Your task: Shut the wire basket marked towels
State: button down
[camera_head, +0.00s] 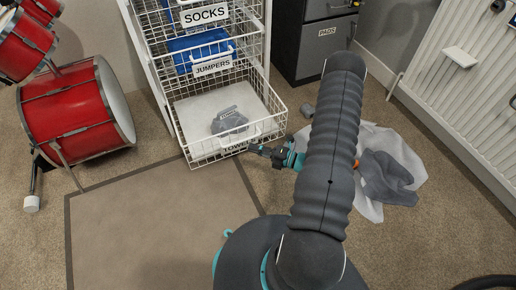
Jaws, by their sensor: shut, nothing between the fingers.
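The towels basket (206,155) is the lowest white wire basket of the rack, and it is pulled out over the floor. Its label, partly hidden, reads "TOW" at its front. A crumpled grey cloth (229,121) lies in it on a pale base. My gripper (256,149) is shut and empty, at the front right corner of the basket near the label. I cannot tell whether its tips touch the wire. My arm hides part of the floor to the right.
Above are baskets marked jumpers (213,66) and socks (205,15). Red drums (75,110) stand left. A dark cabinet (322,40) stands behind my arm, with a radiator (470,60) at right. White and grey cloths (388,178) lie on the floor. A flat mat (150,220) lies in front.

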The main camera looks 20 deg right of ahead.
aim_at(237, 143)
jog(key=x, duration=0.5)
jog(key=w+d+x, duration=0.1)
jog(key=x, duration=0.2)
jog(key=shift+b, duration=0.35)
jog(key=shift+w+d, duration=0.1)
jog(key=shift+w, duration=0.85)
